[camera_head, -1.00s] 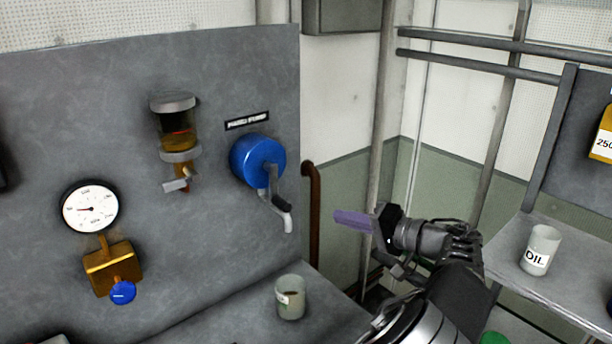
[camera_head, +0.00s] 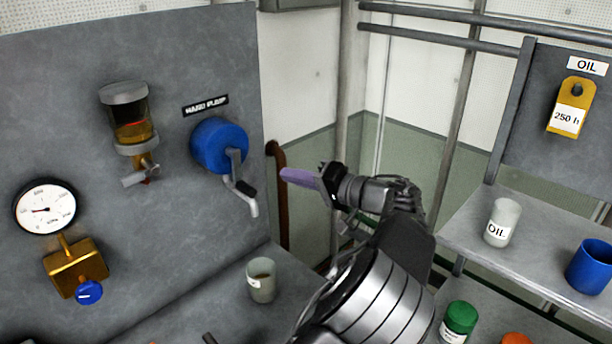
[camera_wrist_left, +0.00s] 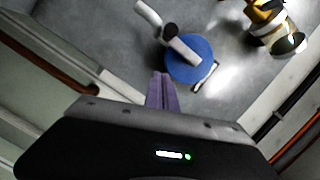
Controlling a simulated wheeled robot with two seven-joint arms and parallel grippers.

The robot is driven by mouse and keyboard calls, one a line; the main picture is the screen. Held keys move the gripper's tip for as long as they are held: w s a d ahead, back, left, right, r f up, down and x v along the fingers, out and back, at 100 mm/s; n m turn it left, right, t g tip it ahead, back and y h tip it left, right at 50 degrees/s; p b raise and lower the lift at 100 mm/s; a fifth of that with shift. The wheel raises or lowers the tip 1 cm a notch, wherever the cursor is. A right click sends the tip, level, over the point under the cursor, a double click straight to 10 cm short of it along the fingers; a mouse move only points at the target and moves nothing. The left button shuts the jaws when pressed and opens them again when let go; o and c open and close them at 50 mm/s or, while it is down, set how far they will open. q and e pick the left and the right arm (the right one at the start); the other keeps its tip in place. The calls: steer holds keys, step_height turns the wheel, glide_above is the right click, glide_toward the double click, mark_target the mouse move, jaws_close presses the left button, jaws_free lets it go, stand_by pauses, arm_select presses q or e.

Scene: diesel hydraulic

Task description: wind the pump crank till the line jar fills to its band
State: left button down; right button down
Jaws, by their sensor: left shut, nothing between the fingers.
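The blue hand pump (camera_head: 218,145) is on the grey panel, with its grey crank (camera_head: 238,186) hanging down to the right. The crank also shows in the left wrist view (camera_wrist_left: 180,45), near the blue pump disc (camera_wrist_left: 190,60). The line jar (camera_head: 130,112) is left of the pump; amber liquid fills its lower part, and a red band shows near the liquid's top. Whether they meet is hard to tell. My left gripper (camera_head: 298,178), with purple fingers, is shut and empty, right of the crank and apart from it. Its fingers (camera_wrist_left: 161,92) point toward the pump in the wrist view. My right gripper is not in view.
A gauge (camera_head: 45,207) and brass valve with blue knob (camera_head: 89,292) are at the left. A cup (camera_head: 261,281) stands on the ledge below the pump. A brown pipe (camera_head: 280,200) runs behind my fingers. An OIL cup (camera_head: 502,222) and blue cup (camera_head: 590,266) stand on the right shelf.

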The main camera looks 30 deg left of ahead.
mark_target(241, 172)
arm_select(q)
steer(key=s+a+f+p, duration=0.2)
steer(key=s+a, duration=0.1)
steer(key=a, duration=0.2)
steer(key=shift+a, duration=0.25)
steer(key=shift+s+a, duration=0.1)
steer(key=shift+s, duration=0.05)
